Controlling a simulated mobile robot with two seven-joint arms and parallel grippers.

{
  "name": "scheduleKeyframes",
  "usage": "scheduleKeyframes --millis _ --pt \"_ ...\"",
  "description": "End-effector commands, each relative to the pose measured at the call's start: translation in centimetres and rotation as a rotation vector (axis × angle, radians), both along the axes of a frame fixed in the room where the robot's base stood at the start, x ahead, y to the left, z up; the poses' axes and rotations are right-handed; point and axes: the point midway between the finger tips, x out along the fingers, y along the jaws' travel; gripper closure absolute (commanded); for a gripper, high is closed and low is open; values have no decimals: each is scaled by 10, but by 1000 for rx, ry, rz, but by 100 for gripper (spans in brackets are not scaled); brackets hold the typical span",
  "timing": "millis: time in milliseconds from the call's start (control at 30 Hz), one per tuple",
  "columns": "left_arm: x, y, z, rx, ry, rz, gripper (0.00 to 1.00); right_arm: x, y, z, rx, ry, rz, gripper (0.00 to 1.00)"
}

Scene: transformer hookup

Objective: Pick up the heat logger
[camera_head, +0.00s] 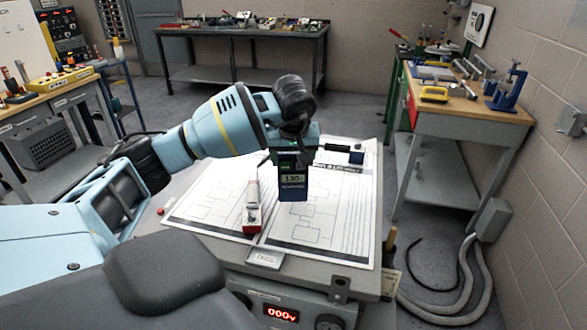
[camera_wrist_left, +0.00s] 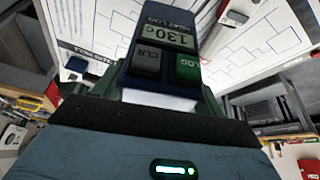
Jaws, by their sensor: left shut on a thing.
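The heat logger (camera_head: 293,186) is a dark blue box with a lit display. My left gripper (camera_head: 292,158) is shut on its upper end and points down over the bench with the diagram sheets. In the left wrist view the heat logger (camera_wrist_left: 160,52) reads 130c and has a dark CLR button and a green LOG button. The gripper's fingers lie at its sides, partly hidden. I cannot tell whether its lower end touches the sheet. My right gripper is not in view.
A small dark block (camera_head: 356,157) lies at the back right. A red display (camera_head: 281,313) is on the bench front. A wooden workbench (camera_head: 470,108) stands to the right.

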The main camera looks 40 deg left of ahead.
Motion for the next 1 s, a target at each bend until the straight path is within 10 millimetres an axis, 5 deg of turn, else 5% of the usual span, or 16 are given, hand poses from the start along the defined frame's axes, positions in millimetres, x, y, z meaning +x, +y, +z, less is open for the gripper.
scheduleKeyframes --millis 700,1000 --pt "-110 -48 8 1 3 -2 72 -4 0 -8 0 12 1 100" --pt "-139 -61 12 2 2 0 72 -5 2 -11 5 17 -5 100"
